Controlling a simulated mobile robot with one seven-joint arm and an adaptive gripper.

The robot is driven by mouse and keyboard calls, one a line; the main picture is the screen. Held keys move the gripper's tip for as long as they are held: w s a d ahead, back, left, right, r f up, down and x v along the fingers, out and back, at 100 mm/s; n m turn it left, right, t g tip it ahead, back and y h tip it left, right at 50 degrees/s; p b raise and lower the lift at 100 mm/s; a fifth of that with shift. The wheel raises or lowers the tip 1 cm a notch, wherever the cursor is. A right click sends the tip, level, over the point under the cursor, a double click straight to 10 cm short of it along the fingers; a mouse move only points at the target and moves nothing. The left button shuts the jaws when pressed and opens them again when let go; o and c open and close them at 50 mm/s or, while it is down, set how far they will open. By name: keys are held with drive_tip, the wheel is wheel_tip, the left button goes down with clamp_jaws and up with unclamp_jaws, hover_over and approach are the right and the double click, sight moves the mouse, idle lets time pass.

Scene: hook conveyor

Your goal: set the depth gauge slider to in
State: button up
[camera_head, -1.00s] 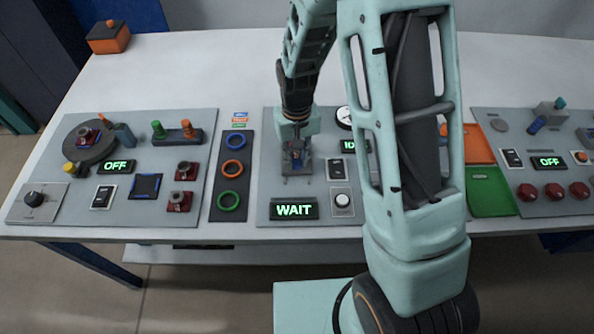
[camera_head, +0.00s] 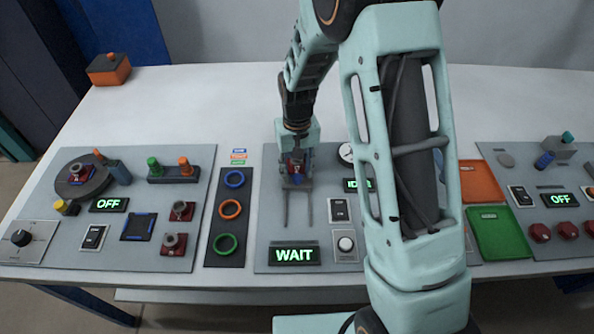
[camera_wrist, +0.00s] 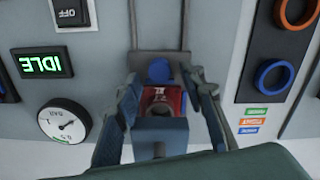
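The depth gauge slider appears to be the red block with a blue round front and a grey crossbar (camera_head: 297,184) on two thin rails in the middle panel. In the wrist view the slider's red block (camera_wrist: 163,100) sits between the two fingers, with its blue part (camera_wrist: 160,71) beyond. My gripper (camera_head: 297,165) is over the slider, with its fingers (camera_wrist: 165,95) close against both sides of the red block. The rails (camera_head: 286,208) show bare from the crossbar toward the panel's front. The block's lower part is hidden by the gripper.
A lit WAIT display (camera_head: 294,255) is in front of the rails. A round dial (camera_wrist: 63,121) and an IDLE display (camera_wrist: 42,63) are nearby. Coloured rings (camera_head: 230,209) lie on a dark strip to the left.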

sight(297, 174)
wheel_tip(297, 174, up, 12)
idle(0.6)
drive_tip(key=shift+s, duration=0.1)
